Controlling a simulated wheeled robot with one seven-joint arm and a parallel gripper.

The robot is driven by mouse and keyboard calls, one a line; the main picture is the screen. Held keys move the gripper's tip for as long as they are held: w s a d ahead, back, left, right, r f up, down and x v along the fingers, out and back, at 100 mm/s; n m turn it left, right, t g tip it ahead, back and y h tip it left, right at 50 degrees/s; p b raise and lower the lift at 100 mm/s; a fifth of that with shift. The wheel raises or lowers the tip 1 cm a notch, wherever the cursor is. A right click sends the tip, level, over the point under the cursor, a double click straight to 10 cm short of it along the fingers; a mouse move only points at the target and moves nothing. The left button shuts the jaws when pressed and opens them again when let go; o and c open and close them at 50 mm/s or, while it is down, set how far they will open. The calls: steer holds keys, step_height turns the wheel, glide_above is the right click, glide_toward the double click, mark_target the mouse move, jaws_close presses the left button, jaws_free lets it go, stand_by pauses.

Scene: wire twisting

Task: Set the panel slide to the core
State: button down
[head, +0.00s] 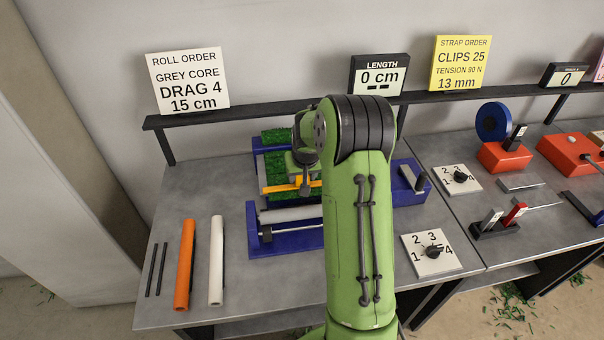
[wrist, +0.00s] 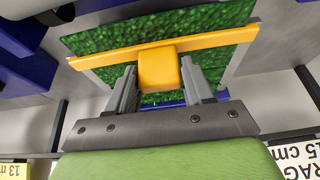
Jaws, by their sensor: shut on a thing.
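The panel slide appears as a yellow bar (head: 280,188) lying across a green turf panel (head: 274,168) in the head view. In the wrist view, the yellow bar (wrist: 95,62) carries a raised yellow block (wrist: 158,74) in its middle. My gripper (wrist: 158,66) is shut on this block, with one finger on each side. In the head view my gripper is mostly hidden behind my green arm. A light grey roller (head: 290,214), perhaps the core, lies in the blue frame (head: 265,243) in front of the panel; its right part is hidden by my arm.
An orange tube (head: 185,265), a white tube (head: 216,260) and two thin dark rods lie on the left of the table. The order sign (head: 187,81) reads grey core, drag 4, 15 cm. The length display (head: 380,78) reads 0 cm. A dial (head: 432,253) stands right of my arm.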

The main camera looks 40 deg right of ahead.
steer(key=c, duration=0.5)
jaws_free()
steer(key=shift+s+f, duration=0.1)
steer(key=shift+s, duration=0.05)
steer(key=p+v, duration=0.2)
steer(key=v, duration=1.3)
steer(key=shift+a+r, duration=0.1)
steer(key=shift+r, duration=0.3)
steer(key=shift+a, duration=0.1)
steer(key=s+a+r+n, duration=0.2)
steer(key=s+a+r, duration=0.1)
steer(key=s+a, duration=0.3)
steer(key=s+a+r+n, duration=0.1)
steer(key=s+a+r, duration=0.35)
steer(key=a, duration=0.35)
steer(key=s+a, duration=0.1)
steer(key=s, duration=0.3)
steer(key=s+a+f+n+t+y, duration=0.1)
steer(key=s+a, duration=0.1)
steer(key=s, duration=0.2)
steer(key=s+a+f+n+y, duration=0.1)
steer(key=s+a, duration=0.1)
steer(key=s, duration=0.2)
steer(key=shift+a+f, duration=0.15)
steer(key=shift+a, duration=0.1)
